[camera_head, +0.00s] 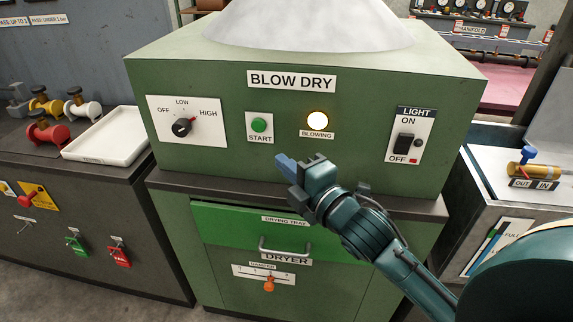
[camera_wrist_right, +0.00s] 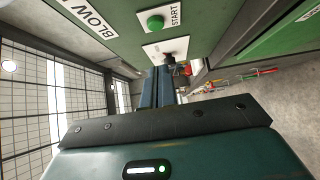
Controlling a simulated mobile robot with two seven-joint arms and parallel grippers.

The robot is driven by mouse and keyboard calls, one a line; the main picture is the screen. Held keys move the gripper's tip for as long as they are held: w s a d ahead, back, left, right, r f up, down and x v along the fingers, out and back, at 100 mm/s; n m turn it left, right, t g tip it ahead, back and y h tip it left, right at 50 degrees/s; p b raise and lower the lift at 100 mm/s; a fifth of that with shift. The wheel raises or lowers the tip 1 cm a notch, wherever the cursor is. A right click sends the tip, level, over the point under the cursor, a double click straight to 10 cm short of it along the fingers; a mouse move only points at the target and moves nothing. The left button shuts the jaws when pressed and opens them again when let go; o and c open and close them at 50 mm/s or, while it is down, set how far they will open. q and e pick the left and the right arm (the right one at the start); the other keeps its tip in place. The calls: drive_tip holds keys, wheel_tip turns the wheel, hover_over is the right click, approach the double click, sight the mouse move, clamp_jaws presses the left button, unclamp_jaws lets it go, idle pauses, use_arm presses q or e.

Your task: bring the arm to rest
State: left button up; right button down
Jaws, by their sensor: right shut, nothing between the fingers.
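My right gripper (camera_head: 283,163) is shut and empty in the head view, in front of the green dryer's panel, below the START button and the BLOWING lamp. In the right wrist view my closed fingers (camera_wrist_right: 158,88) point along the panel's front. The green START button (camera_head: 259,125) also shows in the wrist view (camera_wrist_right: 155,22). The BLOWING lamp (camera_head: 317,119) glows pale yellow. The black LIGHT switch (camera_head: 404,143) sits at the panel's right. My left gripper is not in view.
The green drying tray drawer (camera_head: 240,228) with its handle (camera_head: 285,250) is below the dark ledge (camera_head: 200,187). A white tray (camera_head: 105,136) and several coloured fittings stand left. A brass valve (camera_head: 530,170) is at the right.

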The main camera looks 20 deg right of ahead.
use_arm(q)
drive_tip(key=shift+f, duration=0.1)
drive_tip(key=p, duration=0.2)
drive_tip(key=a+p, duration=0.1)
drive_tip(key=p, duration=0.1)
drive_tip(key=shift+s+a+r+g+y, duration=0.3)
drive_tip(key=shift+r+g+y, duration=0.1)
use_arm(e)
drive_tip(key=s+a+f+m+g, duration=0.3)
drive_tip(key=s+f+m, duration=0.5)
drive_tip(key=f, duration=0.4)
drive_tip(key=s+a+f+m+g, duration=0.3)
drive_tip(key=s+f+m, duration=0.6)
drive_tip(key=f, duration=0.3)
drive_tip(key=shift+g, duration=0.5)
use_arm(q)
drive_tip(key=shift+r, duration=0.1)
use_arm(e)
drive_tip(key=shift+r, duration=0.1)
idle(4.0)
